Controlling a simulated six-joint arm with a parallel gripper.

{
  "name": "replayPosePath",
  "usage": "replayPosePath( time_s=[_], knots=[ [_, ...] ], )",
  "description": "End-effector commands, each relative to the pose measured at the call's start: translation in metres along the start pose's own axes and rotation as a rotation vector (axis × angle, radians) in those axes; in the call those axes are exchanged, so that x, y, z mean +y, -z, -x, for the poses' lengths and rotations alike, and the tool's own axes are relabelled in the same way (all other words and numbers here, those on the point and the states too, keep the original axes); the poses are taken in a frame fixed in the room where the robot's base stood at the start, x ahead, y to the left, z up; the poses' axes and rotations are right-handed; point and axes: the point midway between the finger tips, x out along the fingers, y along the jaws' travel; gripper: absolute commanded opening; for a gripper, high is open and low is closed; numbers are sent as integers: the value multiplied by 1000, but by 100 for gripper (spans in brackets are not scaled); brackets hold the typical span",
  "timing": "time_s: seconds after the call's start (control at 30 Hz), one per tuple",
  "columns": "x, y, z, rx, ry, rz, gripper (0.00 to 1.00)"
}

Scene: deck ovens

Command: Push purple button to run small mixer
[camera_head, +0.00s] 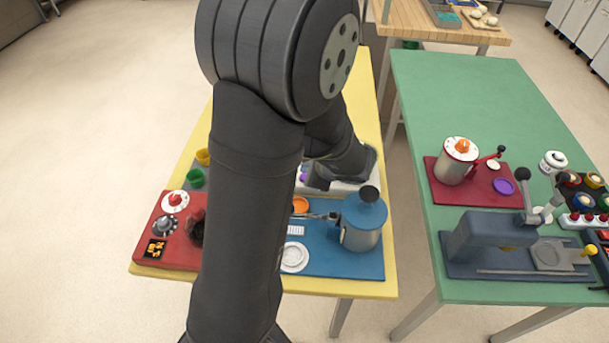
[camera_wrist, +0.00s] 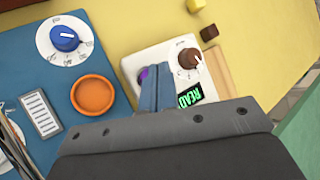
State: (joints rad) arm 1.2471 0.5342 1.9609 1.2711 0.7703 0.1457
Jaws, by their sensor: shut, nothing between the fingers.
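The purple button (camera_wrist: 143,73) sits on a white panel (camera_wrist: 128,66) and is partly covered by my gripper in the wrist view. A bit of purple (camera_head: 303,173) also shows at the left end of the white panel in the head view. My gripper (camera_wrist: 156,70) is shut and empty, its fingertips over the panel right beside the button. I cannot tell whether they touch it. The panel also carries a brown knob (camera_wrist: 188,58) and a dark display (camera_wrist: 190,97) with green letters, "READ" legible. I cannot tell which thing is the small mixer.
A blue board holds an orange round dish (camera_wrist: 93,95), a blue dial (camera_wrist: 64,38) and a blue lidded pot (camera_head: 362,222). A red board (camera_head: 165,258) with dials lies left on the yellow table. A green table (camera_head: 470,100) with more appliances stands right.

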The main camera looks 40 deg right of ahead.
Motion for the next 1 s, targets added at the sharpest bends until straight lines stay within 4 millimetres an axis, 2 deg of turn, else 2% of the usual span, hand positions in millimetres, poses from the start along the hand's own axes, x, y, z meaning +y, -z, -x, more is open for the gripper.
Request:
replayPosePath(
  time_s=[1.0],
  knots=[
    [4, 4, -6, 0, -1, 0, 0]
  ],
)
